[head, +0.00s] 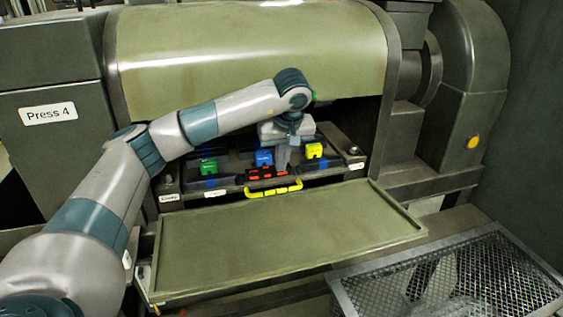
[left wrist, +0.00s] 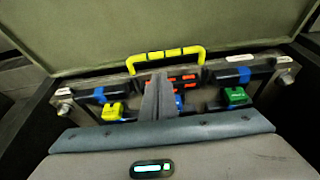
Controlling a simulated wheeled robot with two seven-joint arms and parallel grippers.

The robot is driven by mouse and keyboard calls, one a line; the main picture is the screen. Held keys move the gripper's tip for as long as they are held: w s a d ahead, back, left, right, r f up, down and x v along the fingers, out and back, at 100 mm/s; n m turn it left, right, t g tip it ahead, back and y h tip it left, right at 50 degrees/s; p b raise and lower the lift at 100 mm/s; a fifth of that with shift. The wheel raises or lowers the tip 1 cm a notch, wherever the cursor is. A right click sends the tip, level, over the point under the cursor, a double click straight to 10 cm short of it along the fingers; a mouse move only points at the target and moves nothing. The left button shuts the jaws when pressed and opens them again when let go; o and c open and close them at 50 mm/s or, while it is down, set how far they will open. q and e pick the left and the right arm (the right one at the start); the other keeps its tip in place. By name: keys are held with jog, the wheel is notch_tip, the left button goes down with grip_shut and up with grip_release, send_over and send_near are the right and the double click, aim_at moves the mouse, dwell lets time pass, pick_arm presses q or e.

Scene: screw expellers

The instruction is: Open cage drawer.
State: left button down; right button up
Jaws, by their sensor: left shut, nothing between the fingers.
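The cage drawer's yellow handle (head: 273,189) sits on the front edge of the drawer (head: 228,192), inside the opening of Press 4. The handle also shows in the left wrist view (left wrist: 165,55). My left gripper (head: 283,167) reaches in from above, just behind the handle and over the drawer's middle. Its fingers (left wrist: 159,80) are together and empty, with the tips close to the handle in the picture. I cannot tell whether they touch it. The drawer's front edge lies behind the lowered green flap. My right gripper is not in view.
The lowered flap (head: 285,240) spreads in front of the opening. Green (head: 208,166), blue (head: 264,158) and yellow (head: 314,151) blocks and red pieces (head: 267,174) sit at the drawer. The curved cover (head: 250,50) hangs above. A mesh platform (head: 455,280) stands at lower right.

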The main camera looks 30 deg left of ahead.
pick_arm(q)
jog(key=p+x, duration=0.2)
jog(key=x, duration=0.5)
jog(key=shift+a+f+p, duration=0.15)
jog(key=shift+f+p, duration=0.2)
jog(key=shift+p, duration=0.05)
jog(key=shift+w+f, duration=0.1)
jog(key=shift+f, duration=0.2)
